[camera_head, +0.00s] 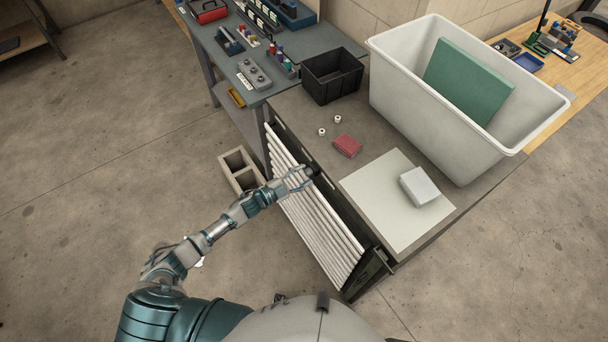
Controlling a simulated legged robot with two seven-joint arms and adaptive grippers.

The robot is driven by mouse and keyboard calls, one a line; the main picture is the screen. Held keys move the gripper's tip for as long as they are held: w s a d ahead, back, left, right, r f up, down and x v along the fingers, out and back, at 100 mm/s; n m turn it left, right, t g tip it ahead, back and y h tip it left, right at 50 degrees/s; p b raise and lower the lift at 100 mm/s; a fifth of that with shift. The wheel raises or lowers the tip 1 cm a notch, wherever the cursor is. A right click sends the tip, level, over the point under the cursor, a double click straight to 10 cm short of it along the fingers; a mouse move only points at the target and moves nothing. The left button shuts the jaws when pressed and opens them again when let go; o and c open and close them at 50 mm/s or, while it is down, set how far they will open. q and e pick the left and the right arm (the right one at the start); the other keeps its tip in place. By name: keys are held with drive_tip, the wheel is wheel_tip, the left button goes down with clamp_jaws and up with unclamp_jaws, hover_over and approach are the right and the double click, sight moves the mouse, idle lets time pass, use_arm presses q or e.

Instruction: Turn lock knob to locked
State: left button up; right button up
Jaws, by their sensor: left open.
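The tube chassis (318,228), a slanted row of white tubes in a dark frame, leans along the front side of the grey bench. My left gripper (304,178) is open at the top edge of the tubes, near the middle of their length. A small dark part (315,170) shows right at its fingertips. It may be the lock knob, but it is too small and partly covered to tell, and its turned position cannot be read. I cannot tell whether the fingers touch it. My right gripper is out of view.
On the bench stand a white bin (420,110) with a green block (468,80), a black crate (333,88), a red block (347,146), two small white rolls and a white box (419,187) on a pale sheet (385,205). A cinder block (228,166) stands on the floor.

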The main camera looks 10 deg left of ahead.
use_arm(q)
drive_tip(key=v, duration=1.1)
drive_tip(key=shift+a, duration=0.1)
drive_tip(key=s+a+f+n+y, duration=0.1)
drive_tip(key=a+f+n+y, duration=0.3)
drive_tip(key=f, duration=0.5)
drive_tip(key=s+a+f+n+y, duration=0.2)
drive_tip(key=a+f+n+y, duration=0.15)
drive_tip(key=f, duration=0.65)
drive_tip(key=s+a+f+n+g+y, duration=0.2)
drive_tip(key=s+f+n+g+y, duration=0.1)
drive_tip(key=s+f, duration=0.65)
drive_tip(key=s+d+f+n+g, duration=0.1)
drive_tip(key=s+d+f+g, duration=0.1)
drive_tip(key=s+f, duration=0.4)
drive_tip(key=s+d+f+n+g+y, duration=0.1)
drive_tip(key=s+f+g, duration=0.3)
drive_tip(key=s, duration=1.1)
drive_tip(key=s+d+f+n+g+y, duration=0.1)
drive_tip(key=s+d+f+n+g, duration=0.1)
drive_tip(key=s+f, duration=0.6)
drive_tip(key=s+d, duration=0.1)
drive_tip(key=s, duration=0.1)
drive_tip(key=shift+s+g, duration=0.35)
drive_tip(key=shift+g, duration=0.05)
